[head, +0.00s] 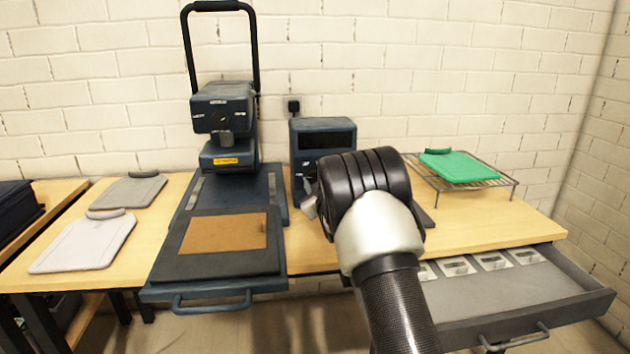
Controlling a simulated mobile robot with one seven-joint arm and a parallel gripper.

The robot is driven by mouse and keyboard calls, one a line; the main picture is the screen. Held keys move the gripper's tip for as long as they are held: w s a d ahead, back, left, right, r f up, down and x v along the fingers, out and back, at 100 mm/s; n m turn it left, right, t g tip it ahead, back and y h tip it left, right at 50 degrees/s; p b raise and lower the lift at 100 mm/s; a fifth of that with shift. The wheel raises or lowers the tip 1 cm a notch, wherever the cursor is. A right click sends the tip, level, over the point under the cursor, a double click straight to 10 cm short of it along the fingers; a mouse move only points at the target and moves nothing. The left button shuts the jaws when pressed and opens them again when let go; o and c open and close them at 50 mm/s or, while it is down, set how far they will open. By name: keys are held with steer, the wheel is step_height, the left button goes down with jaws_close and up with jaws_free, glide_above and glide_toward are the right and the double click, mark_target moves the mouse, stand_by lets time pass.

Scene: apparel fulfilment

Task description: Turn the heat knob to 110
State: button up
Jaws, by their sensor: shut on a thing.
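The dark blue control box (322,131) stands on the table at the middle back, with a black display window in its upper front. Small pale marks show on the left of its front below the window. My gripper (309,190) is at the lower front of this box, largely hidden by my black and silver wrist. A bit of grey metal shows at its left edge. It is shut on the heat knob, which my arm hides. The knob's pointer and the setting cannot be read.
A heat press (223,110) with a raised handle stands left, its lower platen carrying a brown sheet (224,233). Two grey boards (86,245) lie further left. A green board (458,165) sits on a wire rack (508,183) at right. An open drawer (520,290) juts out below.

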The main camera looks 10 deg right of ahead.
steer(key=shift+n, duration=0.3)
steer(key=o, duration=1)
steer(key=shift+o, duration=0.2)
steer(key=shift+s, duration=0.1)
steer(key=s+d+p, duration=0.1)
steer(key=s+p, duration=0.1)
steer(key=s, duration=1.5)
steer(key=shift+s+d, duration=0.15)
